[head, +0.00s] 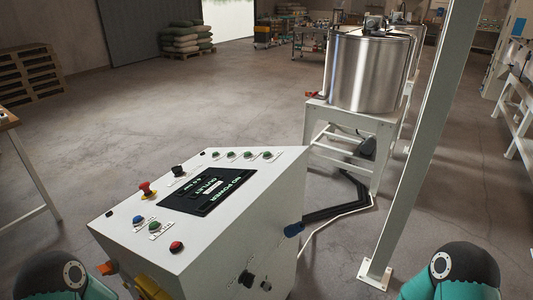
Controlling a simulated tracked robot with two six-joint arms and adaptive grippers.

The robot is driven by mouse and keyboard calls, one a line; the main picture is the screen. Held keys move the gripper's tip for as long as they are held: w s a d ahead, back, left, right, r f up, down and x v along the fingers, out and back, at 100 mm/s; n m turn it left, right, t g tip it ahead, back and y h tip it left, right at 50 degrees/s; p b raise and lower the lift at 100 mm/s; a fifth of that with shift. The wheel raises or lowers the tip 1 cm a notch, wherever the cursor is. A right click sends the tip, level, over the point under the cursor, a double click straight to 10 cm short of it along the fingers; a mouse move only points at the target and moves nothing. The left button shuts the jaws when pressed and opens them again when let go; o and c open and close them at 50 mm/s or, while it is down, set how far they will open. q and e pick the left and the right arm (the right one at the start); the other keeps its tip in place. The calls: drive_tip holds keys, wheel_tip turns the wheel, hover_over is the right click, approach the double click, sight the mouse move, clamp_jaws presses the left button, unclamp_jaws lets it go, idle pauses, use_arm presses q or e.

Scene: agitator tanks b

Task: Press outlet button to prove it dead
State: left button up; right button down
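A white control console (236,200) with a sloped top stands in front of me. Its dark display (207,190) shows green text that seems to read "NO POWER" and "OUTLET". A blue button (138,219), a green button (155,226) and a red button (176,246) sit at the near left of the top. A red mushroom button (147,188) and a black knob (178,171) lie along its left side. Several green buttons or lamps (232,154) line the far edge. Labels are too small to read, so I cannot tell which is the outlet button. Neither gripper shows.
A steel tank (367,70) stands on a white frame (352,126) beyond the console. A pale post (425,140) rises at right. Dark pipes (345,203) run along the floor behind the console. Open floor (180,105) lies to the left and beyond.

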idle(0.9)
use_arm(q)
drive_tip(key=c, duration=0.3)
